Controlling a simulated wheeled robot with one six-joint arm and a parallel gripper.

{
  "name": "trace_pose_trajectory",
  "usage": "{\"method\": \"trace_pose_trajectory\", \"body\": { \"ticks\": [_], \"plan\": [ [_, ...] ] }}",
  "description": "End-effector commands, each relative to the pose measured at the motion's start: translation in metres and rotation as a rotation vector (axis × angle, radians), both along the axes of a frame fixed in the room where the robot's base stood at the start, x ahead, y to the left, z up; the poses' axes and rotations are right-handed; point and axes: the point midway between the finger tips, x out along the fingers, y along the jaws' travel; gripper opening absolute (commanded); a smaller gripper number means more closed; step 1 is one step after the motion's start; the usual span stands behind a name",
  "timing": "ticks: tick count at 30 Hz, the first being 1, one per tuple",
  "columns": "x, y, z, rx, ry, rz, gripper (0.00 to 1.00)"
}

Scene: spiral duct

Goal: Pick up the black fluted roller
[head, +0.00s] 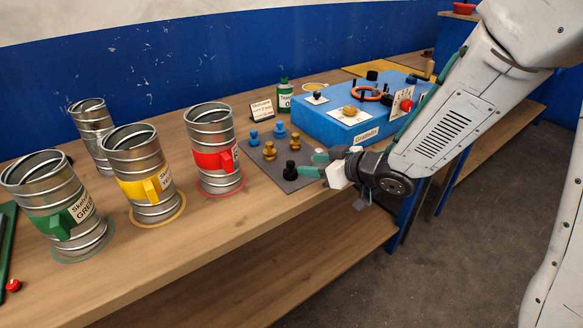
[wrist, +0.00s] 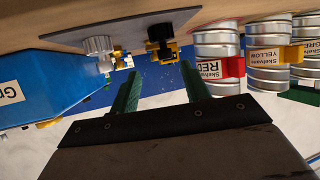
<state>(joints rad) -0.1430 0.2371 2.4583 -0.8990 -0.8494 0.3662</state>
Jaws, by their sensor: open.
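The black fluted roller (head: 290,171) stands upright near the front edge of the dark grey mat (head: 262,168) on the bench. In the wrist view, which is upside down, the roller (wrist: 159,37) shows beyond the fingertips, roughly centred between them, with brass behind it. My gripper (head: 314,165) is open and empty, low over the mat's right side, its green fingers pointing left toward the roller. In the wrist view my gripper (wrist: 161,68) has its two fingers spread wide. A small gap appears between tips and roller.
Two brass pieces (head: 269,151) and two blue pieces (head: 253,138) stand behind the roller. A grey fluted piece (wrist: 98,45) stands beside it in the wrist view. A blue box (head: 335,128) is behind my gripper. A red-labelled duct can (head: 212,150) stands left of the mat.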

Motion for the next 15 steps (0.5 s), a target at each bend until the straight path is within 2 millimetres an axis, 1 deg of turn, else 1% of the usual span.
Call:
{"method": "trace_pose_trajectory", "body": {
  "ticks": [6,11,15],
  "plan": [
    [0.01,0.019,-0.01,0.017,0.001,0.02,0.47],
    [0.018,0.028,-0.014,0.016,0.0,0.018,0.47],
    [0.029,0.043,-0.021,0.016,0.0,0.02,0.47]
  ]
}}
